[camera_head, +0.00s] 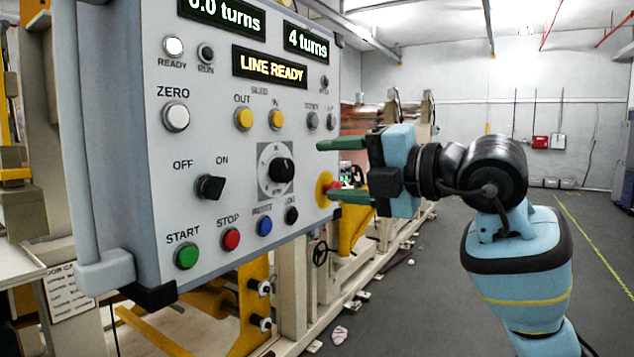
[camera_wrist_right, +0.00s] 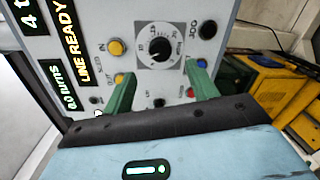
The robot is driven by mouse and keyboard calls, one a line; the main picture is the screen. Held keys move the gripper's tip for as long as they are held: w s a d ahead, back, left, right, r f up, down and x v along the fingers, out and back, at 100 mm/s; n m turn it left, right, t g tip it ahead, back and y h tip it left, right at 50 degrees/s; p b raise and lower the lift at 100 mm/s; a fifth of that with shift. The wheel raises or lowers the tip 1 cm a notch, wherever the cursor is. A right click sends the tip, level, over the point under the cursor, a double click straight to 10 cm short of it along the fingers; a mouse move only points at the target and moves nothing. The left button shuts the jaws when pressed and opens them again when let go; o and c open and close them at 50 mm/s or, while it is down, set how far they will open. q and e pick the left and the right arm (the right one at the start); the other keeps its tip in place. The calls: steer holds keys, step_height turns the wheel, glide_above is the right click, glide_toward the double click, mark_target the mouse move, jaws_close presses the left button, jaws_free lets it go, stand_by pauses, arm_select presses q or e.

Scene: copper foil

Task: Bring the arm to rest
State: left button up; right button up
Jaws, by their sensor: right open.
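My right gripper (camera_head: 345,170) is open and empty, with its two green fingers apart. It is in front of the right side of the grey control panel (camera_head: 140,130) in the head view. In the right wrist view my gripper (camera_wrist_right: 162,92) points at the panel, with a dark dial (camera_wrist_right: 160,46) beyond the gap between the fingers. I cannot tell whether the fingertips touch the panel. In the head view the same dial (camera_head: 281,171) is left of the fingers. Part of the red button on yellow (camera_head: 324,189) at the panel's right edge is behind the lower finger. My left gripper is not in view.
The panel display (camera_head: 270,66) reads LINE READY. An off/on switch (camera_head: 210,187), a green start button (camera_head: 187,256) and a red stop button (camera_head: 230,239) sit lower left. Machine frames stand behind the panel. The floor (camera_head: 420,290) at right is mostly clear.

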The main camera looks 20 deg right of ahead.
steer(key=s+a+f+n+g+y, duration=0.1)
steer(key=a+f+g+y, duration=0.3)
steer(key=f, duration=0.5)
steer(key=s+a+f+g+y, duration=0.15)
steer(key=a+f+y, duration=0.3)
steer(key=f, duration=0.45)
steer(key=s+d+f+m+t+h, duration=0.1)
steer(key=d+f+m+t+h, duration=0.25)
steer(key=f+m, duration=0.45)
steer(key=d+f+m+t+h, duration=0.2)
steer(key=f+m+t+h, duration=0.3)
steer(key=f, duration=0.4)
steer(key=s+d+f+m+t+h, duration=0.1)
steer(key=d+f+m+t+h, duration=0.15)
steer(key=f+m, duration=0.6)
steer(key=s+f+m+g+h, duration=0.2)
steer(key=s+f+g, duration=0.3)
steer(key=s+f, duration=0.6)
steer(key=s+f+m+g+h, duration=0.3)
steer(key=s+f+g, duration=0.2)
steer(key=s+f, duration=0.6)
step_height(320, 180, down, 6)
steer(key=shift+s+d+r+m+h, duration=0.1)
steer(key=shift+s+d+m+h, duration=0.25)
steer(key=shift+d, duration=0.05)
steer(key=shift+c, duration=0.5)
